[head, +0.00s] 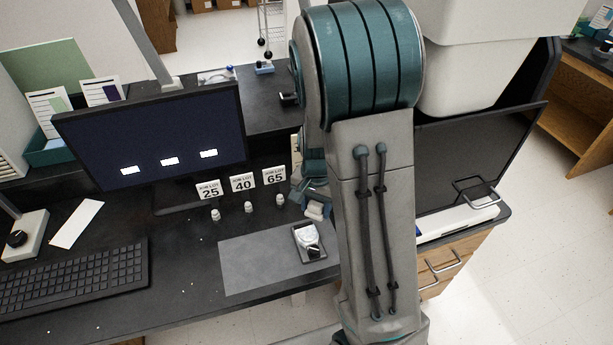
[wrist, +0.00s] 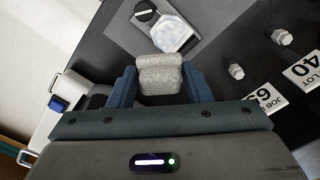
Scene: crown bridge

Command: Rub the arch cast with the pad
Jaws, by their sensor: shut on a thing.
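The arch cast is the white piece (head: 308,237) on a small dark holder (head: 316,257) at the right end of the grey mat. It also shows at the top of the wrist view (wrist: 172,36). The pad is a pale grey speckled block (wrist: 160,76). My gripper (wrist: 160,84) is shut on the pad, with a blue finger on each side of it. In the head view the pad (head: 317,210) and my gripper (head: 314,197) are just behind the cast, seemingly apart from it. My arm hides part of the area to the right.
Three small white crowns (head: 248,207) stand before cards marked 25 (head: 209,190), 40 (head: 242,184) and 65 (head: 273,177). A monitor (head: 155,140) and keyboard (head: 75,280) are at left. The grey mat (head: 255,265) is bare left of the cast.

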